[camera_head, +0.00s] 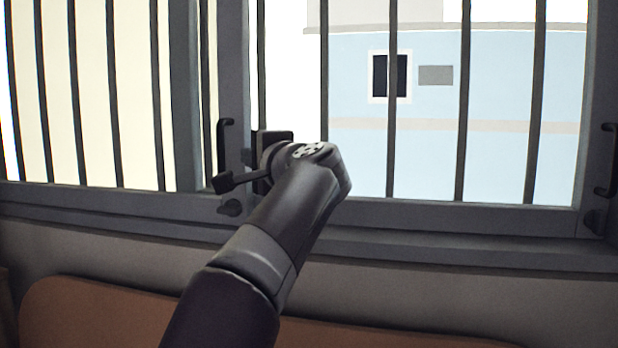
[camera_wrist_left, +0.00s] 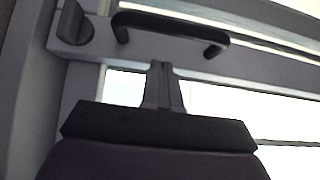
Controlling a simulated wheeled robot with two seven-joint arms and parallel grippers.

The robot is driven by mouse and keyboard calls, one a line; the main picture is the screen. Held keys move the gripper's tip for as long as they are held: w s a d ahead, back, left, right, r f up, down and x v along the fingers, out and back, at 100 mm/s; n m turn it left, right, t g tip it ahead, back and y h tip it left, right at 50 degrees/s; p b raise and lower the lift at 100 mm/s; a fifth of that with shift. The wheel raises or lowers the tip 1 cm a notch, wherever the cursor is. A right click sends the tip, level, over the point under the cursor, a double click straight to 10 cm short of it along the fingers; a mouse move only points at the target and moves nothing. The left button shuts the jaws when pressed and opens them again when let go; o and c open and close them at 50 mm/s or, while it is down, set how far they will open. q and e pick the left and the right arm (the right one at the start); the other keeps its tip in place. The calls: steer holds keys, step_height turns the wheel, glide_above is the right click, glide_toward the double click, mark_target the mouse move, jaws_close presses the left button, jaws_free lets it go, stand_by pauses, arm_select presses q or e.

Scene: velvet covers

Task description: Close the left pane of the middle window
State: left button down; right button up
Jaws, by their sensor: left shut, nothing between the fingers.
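A black handle (camera_head: 222,150) stands on the upright left of this pane, with a dark knob (camera_head: 230,207) below. A handle (camera_wrist_left: 170,28) and a round knob (camera_wrist_left: 72,24) also show in the left wrist view. My left gripper (camera_wrist_left: 163,68) is shut and empty, its tips just below that handle. I cannot tell how far the panes stand open.
A grey sill (camera_head: 450,243) runs under the window. A brown rounded panel (camera_head: 100,305) stands below, in front of the wall. Bars (camera_head: 113,95) also cover the left part.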

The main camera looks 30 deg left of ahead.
mark_target(185, 155)
arm_select(q)
steer(key=s+a, duration=0.1)
steer(key=a, duration=0.3)
steer(key=s+a, duration=0.1)
steer(key=a, duration=0.3)
steer(key=s+a, duration=0.1)
steer(key=a, duration=0.3)
steer(key=shift+a, duration=0.2)
steer(key=shift+f, duration=0.1)
